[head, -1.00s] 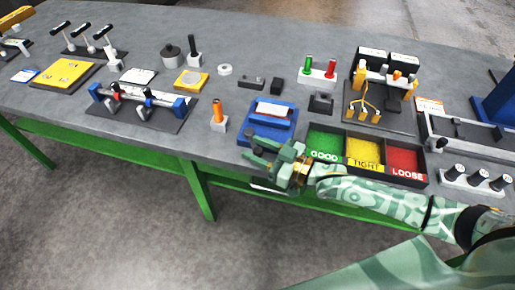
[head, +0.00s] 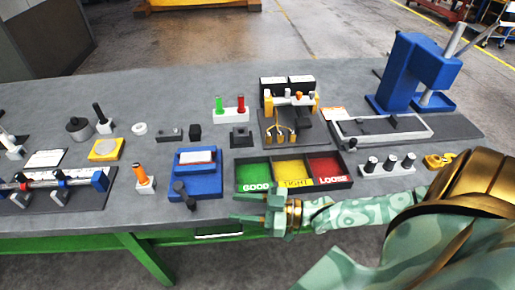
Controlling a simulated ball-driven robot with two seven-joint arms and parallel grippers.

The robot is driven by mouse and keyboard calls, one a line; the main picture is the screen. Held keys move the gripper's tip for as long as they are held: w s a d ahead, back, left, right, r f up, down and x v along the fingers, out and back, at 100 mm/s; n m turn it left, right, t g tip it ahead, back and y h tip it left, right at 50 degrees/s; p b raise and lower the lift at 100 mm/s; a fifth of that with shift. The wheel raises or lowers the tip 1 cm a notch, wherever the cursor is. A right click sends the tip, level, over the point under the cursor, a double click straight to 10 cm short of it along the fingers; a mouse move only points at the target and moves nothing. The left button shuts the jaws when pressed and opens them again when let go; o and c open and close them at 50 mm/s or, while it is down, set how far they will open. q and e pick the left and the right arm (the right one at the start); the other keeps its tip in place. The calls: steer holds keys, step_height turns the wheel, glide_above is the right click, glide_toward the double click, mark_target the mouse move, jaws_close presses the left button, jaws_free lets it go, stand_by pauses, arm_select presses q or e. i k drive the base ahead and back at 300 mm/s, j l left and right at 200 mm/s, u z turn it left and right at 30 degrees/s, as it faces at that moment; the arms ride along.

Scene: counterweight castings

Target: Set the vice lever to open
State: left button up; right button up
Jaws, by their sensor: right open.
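A blue vice-like fixture (head: 207,184) with a pale block clamped or resting in its top sits near the bench's front edge, left of centre. Which lever setting this is I cannot tell. My right gripper (head: 241,208) is green, open and empty, its fingers pointing left. It is at the bench's front edge, right of the lever and below the GOOD bin, apart from the fixture. My left gripper is out of view.
A sorting tray (head: 294,187) with green, yellow and red bins stands just beyond my right gripper. An orange-handled gauge (head: 142,177) stands left of the fixture. A blue press (head: 408,77) is at the back right. Bare bench lies between the fixture and the gauge.

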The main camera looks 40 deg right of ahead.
mark_target(178, 186)
steer(key=k+j, duration=0.1)
steer(key=j, duration=0.35)
steer(key=k+j, duration=0.1)
steer(key=j, duration=0.3)
steer(key=k+j, duration=0.1)
steer(key=j, duration=0.35)
